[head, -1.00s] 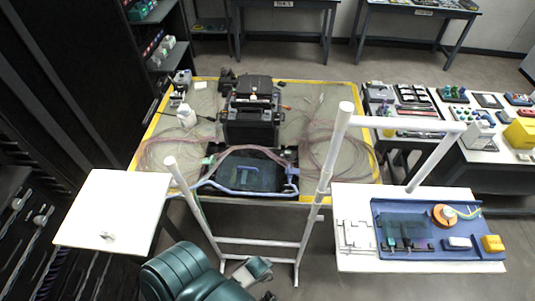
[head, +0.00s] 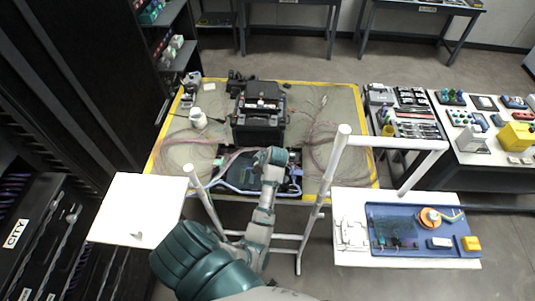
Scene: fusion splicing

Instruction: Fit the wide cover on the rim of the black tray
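The black tray (head: 232,178) sits at the front edge of the yellow-edged work table, below the black machine. A pale blue strip runs along its front and sides. A dark panel lies within it, partly hidden by my arm; I cannot tell whether this is the wide cover. My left arm rises from the bottom of the head view, and my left gripper (head: 272,156) is over the right part of the tray. Its fingers are too small and foreshortened to read, and no held thing is clear. My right gripper is not in view.
A black machine (head: 260,112) stands behind the tray, with loose fibres on both sides. A white pipe frame (head: 334,165) stands in front. A white side table (head: 132,208) is at left. A blue mat (head: 452,217) with parts lies on the right white table.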

